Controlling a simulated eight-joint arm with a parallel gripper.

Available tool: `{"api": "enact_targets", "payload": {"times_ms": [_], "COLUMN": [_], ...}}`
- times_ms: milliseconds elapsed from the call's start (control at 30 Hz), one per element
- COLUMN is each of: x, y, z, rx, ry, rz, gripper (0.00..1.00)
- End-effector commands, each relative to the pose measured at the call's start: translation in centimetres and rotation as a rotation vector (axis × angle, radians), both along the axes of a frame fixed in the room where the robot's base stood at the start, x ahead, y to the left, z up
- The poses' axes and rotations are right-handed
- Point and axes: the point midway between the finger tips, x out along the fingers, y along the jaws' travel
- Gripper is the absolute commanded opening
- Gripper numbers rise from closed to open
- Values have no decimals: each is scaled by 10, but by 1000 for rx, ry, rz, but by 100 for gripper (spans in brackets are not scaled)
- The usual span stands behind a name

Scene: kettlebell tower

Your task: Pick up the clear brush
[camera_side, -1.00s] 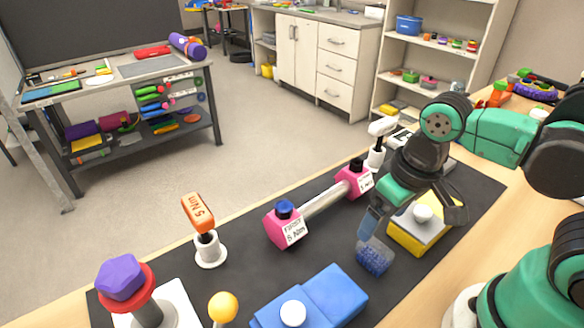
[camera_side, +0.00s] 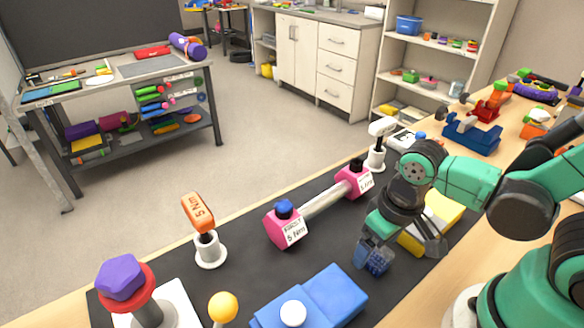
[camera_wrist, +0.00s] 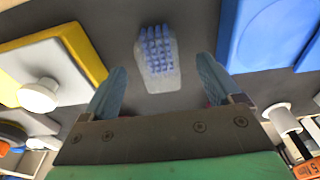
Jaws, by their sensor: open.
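The clear brush (camera_side: 379,262) is a small see-through block with blue bristles. It lies on the dark mat and is partly covered by my gripper's near finger in the side view. In the wrist view the brush (camera_wrist: 158,60) lies bristles up, ahead of and between my two fingers. My gripper (camera_side: 401,247) is low over the mat, close to the brush. Its fingers (camera_wrist: 158,82) are spread with a gap on each side of the brush, and nothing is held.
A yellow block with a grey top and white knob (camera_wrist: 39,95) lies beside the brush. A blue block (camera_side: 335,290) lies on the other side. Bare dark mat (camera_side: 245,268) shows between the items.

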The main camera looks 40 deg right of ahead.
Motion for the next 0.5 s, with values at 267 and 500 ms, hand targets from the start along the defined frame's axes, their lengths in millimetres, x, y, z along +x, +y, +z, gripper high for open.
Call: {"api": "enact_targets", "payload": {"times_ms": [267, 500], "x": [0, 0], "y": [0, 0], "z": [-1, -1], "rx": [0, 0], "ry": [0, 0], "rz": [0, 0], "gripper": [84, 30]}}
